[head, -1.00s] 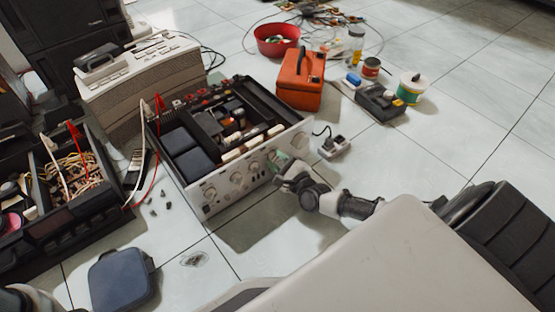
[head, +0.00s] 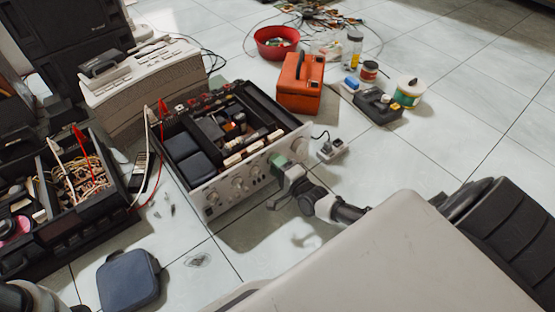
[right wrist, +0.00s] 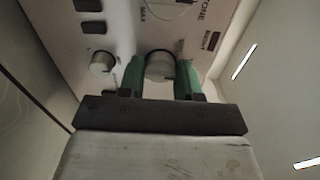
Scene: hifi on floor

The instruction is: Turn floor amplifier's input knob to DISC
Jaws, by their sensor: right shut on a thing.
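The amplifier (head: 228,193) sits on the floor with its lid off and its silver front panel facing me. My right gripper (head: 279,163) is at the right part of that panel. In the right wrist view, its two green fingers (right wrist: 160,75) are shut on a round silver knob (right wrist: 160,65), one on each side. A smaller knob (right wrist: 102,63) stands free to the left of it. "MAX" and "TONE" are printed nearby; I see no legible DISC mark, and the knob's pointer is not clear. My left gripper is out of view.
An orange case (head: 300,85) and a white plug adapter (head: 332,149) lie right of the amplifier. A black toolbox (head: 65,232) and a dark blue pouch (head: 128,280) are at the left. Thin red and white leads run between toolbox and amplifier.

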